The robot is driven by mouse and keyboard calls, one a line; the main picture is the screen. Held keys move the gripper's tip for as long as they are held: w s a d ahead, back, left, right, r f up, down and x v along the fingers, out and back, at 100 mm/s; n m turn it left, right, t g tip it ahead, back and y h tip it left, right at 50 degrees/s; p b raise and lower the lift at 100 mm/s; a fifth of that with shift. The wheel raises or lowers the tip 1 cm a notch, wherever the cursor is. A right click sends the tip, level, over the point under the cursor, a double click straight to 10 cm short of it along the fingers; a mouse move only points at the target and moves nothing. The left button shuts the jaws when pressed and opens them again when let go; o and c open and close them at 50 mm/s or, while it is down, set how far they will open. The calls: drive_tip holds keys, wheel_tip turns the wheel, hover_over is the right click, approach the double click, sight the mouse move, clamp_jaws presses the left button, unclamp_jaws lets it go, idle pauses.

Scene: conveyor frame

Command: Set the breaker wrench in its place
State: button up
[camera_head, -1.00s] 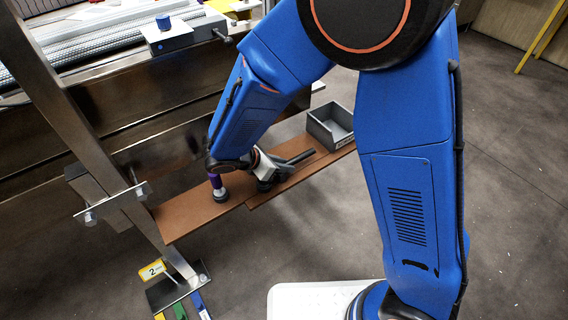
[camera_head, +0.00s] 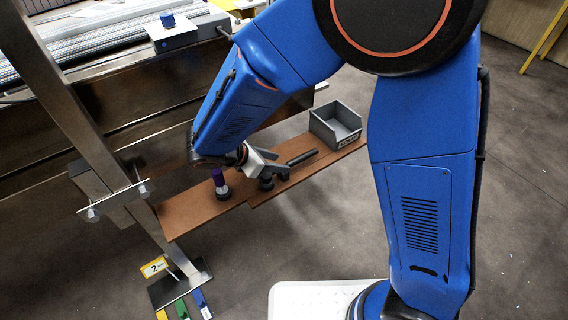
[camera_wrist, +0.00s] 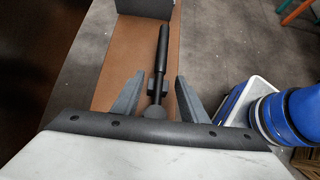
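The breaker wrench (camera_wrist: 162,50) appears to be the dark bar tool on the brown shelf, with a block and a round end nearer my wrist. Its handle (camera_head: 302,157) also shows in the head view, pointing toward the grey bin. My gripper (camera_wrist: 160,77) is open, with one grey finger on each side of the tool and gaps between. In the head view my gripper (camera_head: 276,165) is low over the shelf at the tool's near end and hides part of it. Whether the tool rests wholly on the shelf is hard to tell.
The brown shelf (camera_head: 190,214) runs along the conveyor frame. A purple-topped object (camera_head: 220,183) stands left of my gripper. A grey open bin (camera_head: 322,131) stands at the shelf's right end. A steel post (camera_head: 85,115) rises at left. A yellow number tag (camera_head: 154,267) is below.

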drive_tip(key=v, duration=1.2)
drive_tip(key=shift+f, duration=0.1)
